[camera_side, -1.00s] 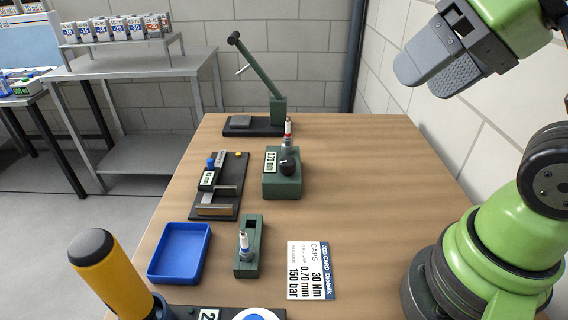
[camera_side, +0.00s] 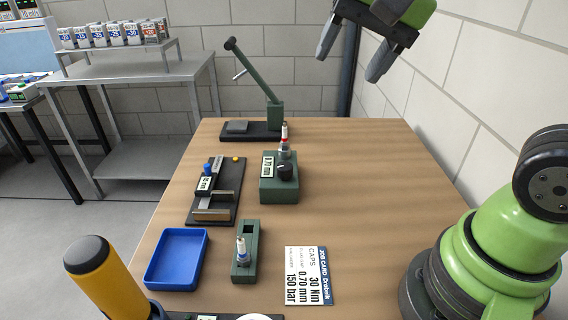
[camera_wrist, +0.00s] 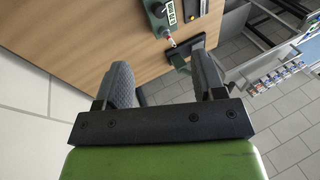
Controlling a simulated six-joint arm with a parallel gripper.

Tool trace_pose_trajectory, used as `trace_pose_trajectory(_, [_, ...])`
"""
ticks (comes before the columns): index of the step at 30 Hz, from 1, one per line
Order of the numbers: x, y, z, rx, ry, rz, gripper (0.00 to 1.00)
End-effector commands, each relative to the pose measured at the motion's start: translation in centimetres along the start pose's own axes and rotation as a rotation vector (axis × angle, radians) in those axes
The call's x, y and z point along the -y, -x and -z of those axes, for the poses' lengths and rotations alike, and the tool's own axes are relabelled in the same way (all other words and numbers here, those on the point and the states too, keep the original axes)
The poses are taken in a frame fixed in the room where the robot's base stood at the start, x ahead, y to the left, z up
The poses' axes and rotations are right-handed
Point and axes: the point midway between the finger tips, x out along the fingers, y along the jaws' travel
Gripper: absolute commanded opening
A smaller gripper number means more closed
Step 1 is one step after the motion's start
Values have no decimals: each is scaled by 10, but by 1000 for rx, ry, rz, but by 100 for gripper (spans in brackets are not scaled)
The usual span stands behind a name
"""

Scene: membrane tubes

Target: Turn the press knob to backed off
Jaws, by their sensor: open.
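A green block (camera_side: 280,190) with a black knob (camera_side: 285,171) stands on the middle of the table. Its front label reads 0.70 mm, and a red and white tube-like part (camera_side: 284,141) stands upright on it. In the wrist view the block (camera_wrist: 161,23) and its knob (camera_wrist: 158,10) are at the top. My gripper (camera_side: 350,62) is open and empty, high above the back right of the table, well apart from the knob. Its two fingers also frame the wrist view (camera_wrist: 163,75). I cannot read the knob's setting.
A lever press (camera_side: 275,115) stands behind the block. A dark gauge fixture (camera_side: 230,185), a blue tray (camera_side: 160,278), a green holder with a plug (camera_side: 250,262) and a job card (camera_side: 310,276) are nearer. A yellow-handled tool (camera_side: 100,272) stands front left.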

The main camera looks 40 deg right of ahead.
Motion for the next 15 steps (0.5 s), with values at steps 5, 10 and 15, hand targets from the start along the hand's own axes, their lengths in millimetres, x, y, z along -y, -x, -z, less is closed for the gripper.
trace_pose_trajectory(5, [25,-52,33,41,-282,-138,63])
trace_pose_trajectory(10, [36,-112,56,38,-546,-269,63])
trace_pose_trajectory(15, [35,-162,67,11,-742,-368,63])
